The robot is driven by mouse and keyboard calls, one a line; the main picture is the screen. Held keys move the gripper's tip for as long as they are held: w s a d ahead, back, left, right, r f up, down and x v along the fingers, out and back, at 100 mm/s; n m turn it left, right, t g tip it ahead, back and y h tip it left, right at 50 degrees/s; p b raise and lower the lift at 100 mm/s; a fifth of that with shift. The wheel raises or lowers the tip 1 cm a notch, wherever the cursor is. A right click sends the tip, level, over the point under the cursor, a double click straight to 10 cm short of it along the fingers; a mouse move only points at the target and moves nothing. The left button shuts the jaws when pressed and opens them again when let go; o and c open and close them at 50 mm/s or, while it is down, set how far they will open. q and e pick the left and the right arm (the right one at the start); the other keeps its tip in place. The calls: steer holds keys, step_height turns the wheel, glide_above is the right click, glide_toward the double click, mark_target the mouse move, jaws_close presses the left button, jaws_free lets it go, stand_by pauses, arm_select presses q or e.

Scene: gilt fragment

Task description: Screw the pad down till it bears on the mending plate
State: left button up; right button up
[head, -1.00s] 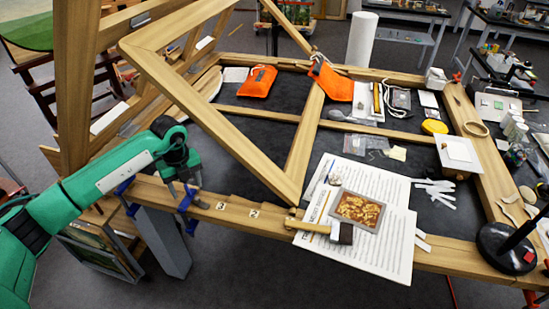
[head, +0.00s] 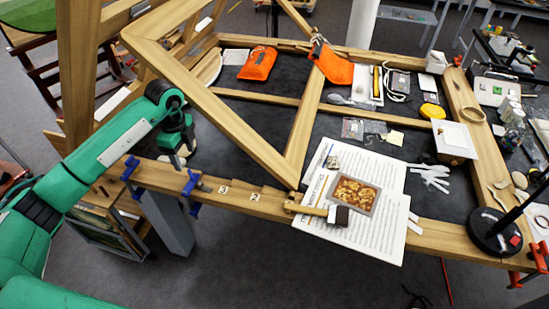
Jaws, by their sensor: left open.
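My left gripper (head: 181,160) comes in from the left and points down, its jaws open. It hangs by the rear edge of the front wooden rail (head: 150,174), just behind a blue clamp (head: 190,184) fixed on that rail. Whether it touches the clamp cannot be told. A second blue clamp (head: 130,168) sits on the rail further left. The screw pad and the mending plate are too small or hidden to make out for sure. My right gripper is not in view.
A large wooden frame (head: 215,108) leans across the dark table (head: 255,125) right of my gripper. A gilt fragment (head: 354,194) lies on printed sheets (head: 385,225), with a brush (head: 338,214) beside it. An orange pouch (head: 258,63) lies at the back.

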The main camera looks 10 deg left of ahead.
arm_select(q)
step_height(320, 180, up, 6)
steer(key=b, duration=0.2)
steer(key=s+d+f+m+t+h, duration=0.15)
steer(key=d+h, duration=0.25)
steer(key=d, duration=0.4)
steer(key=w+d+f+m+g+h, duration=0.1)
steer(key=d+f+m+h, duration=0.15)
steer(key=d, duration=0.45)
steer(key=s+d+r+m+t+h, duration=0.1)
steer(key=s+d+r+t+h, duration=0.1)
steer(key=d+r+h, duration=0.3)
steer(key=shift+s+d+t+h, duration=0.2)
steer(key=shift+d+t+h, duration=0.65)
steer(key=shift+d+h, duration=1.95)
steer(key=shift+d+r+y, duration=0.1)
steer(key=shift+d+y, duration=0.45)
